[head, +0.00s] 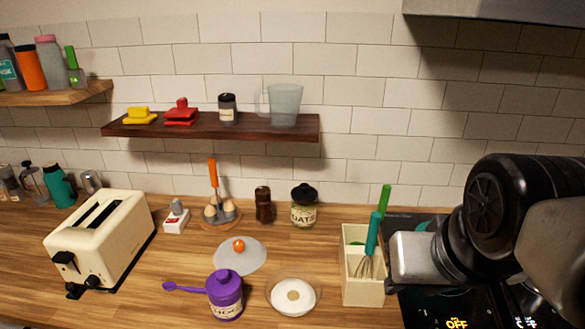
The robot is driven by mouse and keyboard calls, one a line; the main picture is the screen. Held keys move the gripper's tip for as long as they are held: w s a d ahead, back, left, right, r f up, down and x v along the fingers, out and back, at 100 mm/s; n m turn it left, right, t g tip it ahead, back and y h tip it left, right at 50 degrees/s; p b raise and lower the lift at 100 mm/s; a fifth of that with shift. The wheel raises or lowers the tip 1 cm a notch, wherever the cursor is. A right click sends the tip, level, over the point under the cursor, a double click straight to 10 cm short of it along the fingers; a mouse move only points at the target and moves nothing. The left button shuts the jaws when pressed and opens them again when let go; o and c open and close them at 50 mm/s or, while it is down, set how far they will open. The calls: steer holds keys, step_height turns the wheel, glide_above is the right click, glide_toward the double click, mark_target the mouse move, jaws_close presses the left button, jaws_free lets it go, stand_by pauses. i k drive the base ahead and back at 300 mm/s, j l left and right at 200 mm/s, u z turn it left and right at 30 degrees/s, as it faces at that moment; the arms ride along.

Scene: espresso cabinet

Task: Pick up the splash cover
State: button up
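A clear, low-domed cover with an orange knob (239,254), which looks like the splash cover, lies on the wooden counter near the middle of the head view. It sits behind the purple jar and seems to rest knob up. My arm fills the right side of the view, over the dark cooktop, well to the right of the cover. The fingers of my gripper do not show clearly, so nothing is seen in its grasp.
A purple jar (225,294) and a glass bowl (293,296) stand in front of the cover. A utensil holder (362,290) stands between it and my arm. A cream toaster (101,240) is at left. Egg holder (221,216) and jars stand behind, under a shelf (215,129).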

mark_target(246, 262)
steer(key=j, duration=2.45)
steer(key=k, duration=0.05)
